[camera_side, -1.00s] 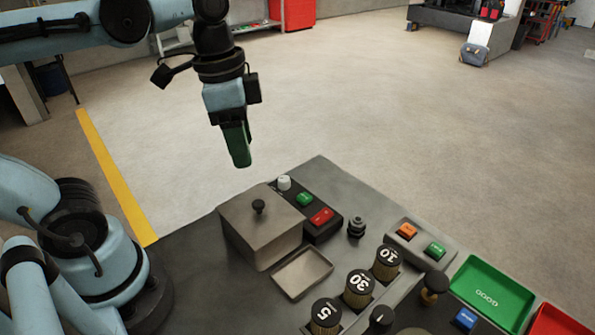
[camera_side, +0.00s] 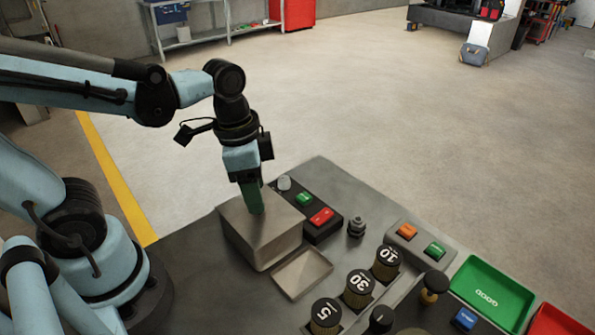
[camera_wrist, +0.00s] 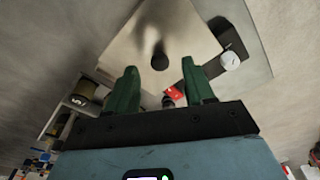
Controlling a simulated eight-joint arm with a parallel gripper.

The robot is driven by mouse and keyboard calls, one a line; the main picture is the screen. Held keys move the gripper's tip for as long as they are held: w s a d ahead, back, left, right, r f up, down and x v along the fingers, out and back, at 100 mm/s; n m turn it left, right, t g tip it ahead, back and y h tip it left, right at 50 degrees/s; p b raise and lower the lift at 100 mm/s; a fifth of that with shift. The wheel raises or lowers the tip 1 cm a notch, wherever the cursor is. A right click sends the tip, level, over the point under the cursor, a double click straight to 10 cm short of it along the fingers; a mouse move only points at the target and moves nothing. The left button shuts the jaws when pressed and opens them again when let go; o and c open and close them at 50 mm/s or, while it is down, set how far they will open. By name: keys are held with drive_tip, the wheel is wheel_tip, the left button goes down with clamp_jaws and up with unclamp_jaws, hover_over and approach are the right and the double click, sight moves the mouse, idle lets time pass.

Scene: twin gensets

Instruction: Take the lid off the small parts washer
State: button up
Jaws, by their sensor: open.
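The small parts washer (camera_side: 262,238) is a grey metal box on the bench, with its flat lid (camera_side: 285,213) on top. The lid's dark knob (camera_wrist: 160,56) shows in the wrist view, but my gripper hides it in the side view. My gripper (camera_side: 256,212) points down over the lid. In the wrist view my gripper (camera_wrist: 160,82) has its two green fingers apart and nothing between them. The knob appears just beyond the fingertips, roughly centred between them. I cannot tell the exact height gap.
A control box with a green button (camera_side: 304,198) and a red button (camera_side: 322,216) stands right beside the washer. A shallow grey tray (camera_side: 302,272) lies in front. Weights marked 10 (camera_side: 386,263), 30 (camera_side: 359,289) and 5 (camera_side: 325,316) stand nearby.

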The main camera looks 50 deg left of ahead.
drive_tip(key=shift+w+d+f, duration=0.1)
drive_tip(key=shift+f, duration=1)
drive_tip(key=shift+c, duration=0.2)
clamp_jaws()
